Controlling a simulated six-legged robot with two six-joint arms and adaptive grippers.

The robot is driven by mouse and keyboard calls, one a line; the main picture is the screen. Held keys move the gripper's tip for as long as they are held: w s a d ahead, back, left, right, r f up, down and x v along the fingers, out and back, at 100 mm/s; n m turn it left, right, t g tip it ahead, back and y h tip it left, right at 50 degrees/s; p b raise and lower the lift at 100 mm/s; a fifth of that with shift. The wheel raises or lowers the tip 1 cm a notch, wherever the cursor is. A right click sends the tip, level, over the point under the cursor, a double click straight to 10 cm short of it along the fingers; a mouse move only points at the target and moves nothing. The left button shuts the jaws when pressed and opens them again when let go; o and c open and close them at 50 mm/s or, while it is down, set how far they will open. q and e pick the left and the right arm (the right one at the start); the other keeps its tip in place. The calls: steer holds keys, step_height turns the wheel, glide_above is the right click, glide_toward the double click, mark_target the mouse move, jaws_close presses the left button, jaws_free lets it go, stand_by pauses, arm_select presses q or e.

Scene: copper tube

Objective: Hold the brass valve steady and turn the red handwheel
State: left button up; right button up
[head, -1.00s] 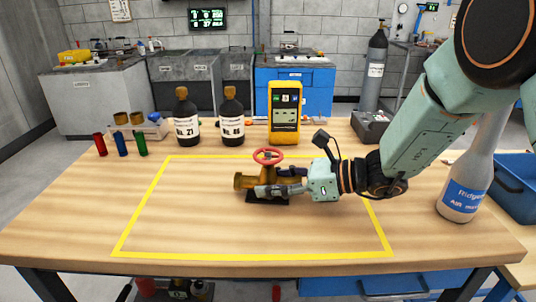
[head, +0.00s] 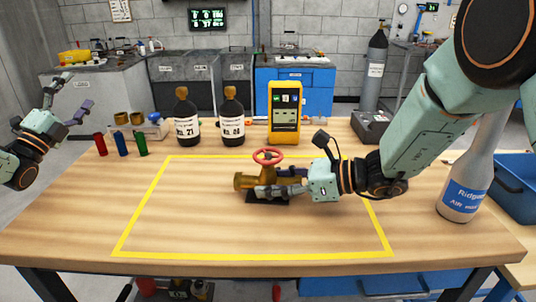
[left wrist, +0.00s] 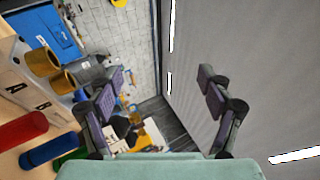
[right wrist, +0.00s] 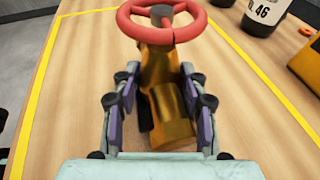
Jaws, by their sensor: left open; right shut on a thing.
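The brass valve (head: 243,181) stands on a dark base (head: 266,199) inside the yellow outline on the table. Its red handwheel (head: 268,156) sits level on top. My right gripper (head: 277,182) is shut on the valve body from the right. In the right wrist view the fingers lie on both sides of the brass body (right wrist: 166,110), below the handwheel (right wrist: 160,22). My left gripper (head: 76,98) is open and empty, raised at the left edge of the table, well away from the valve. The left wrist view shows its fingers (left wrist: 163,95) spread with nothing between them.
Red, blue and green cylinders (head: 121,144) stand at the table's left. A grey bottle (head: 464,185) stands at right. The table (head: 190,220) left of and in front of the valve is clear.

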arm_select(q)
steer(key=d+f+m+g+h, duration=0.2)
steer(key=d+m+g+h, duration=0.25)
steer(key=d+m, duration=0.4)
steer(key=m+g+h, duration=0.6)
steer(key=m+g, duration=1)
steer(key=m, duration=0.5)
glide_toward(268, 154)
steer(key=shift+s+a+n+t, duration=0.1)
steer(key=shift+a+n+t, duration=0.15)
steer(key=shift+a, duration=0.65)
steer(key=shift+d, duration=0.25)
steer(key=d, duration=0.3)
steer(key=w+d, duration=0.1)
steer(key=d, duration=0.7)
steer(key=shift+w+d, duration=0.15)
steer(key=shift+d, duration=0.05)
steer(key=c, duration=1.2)
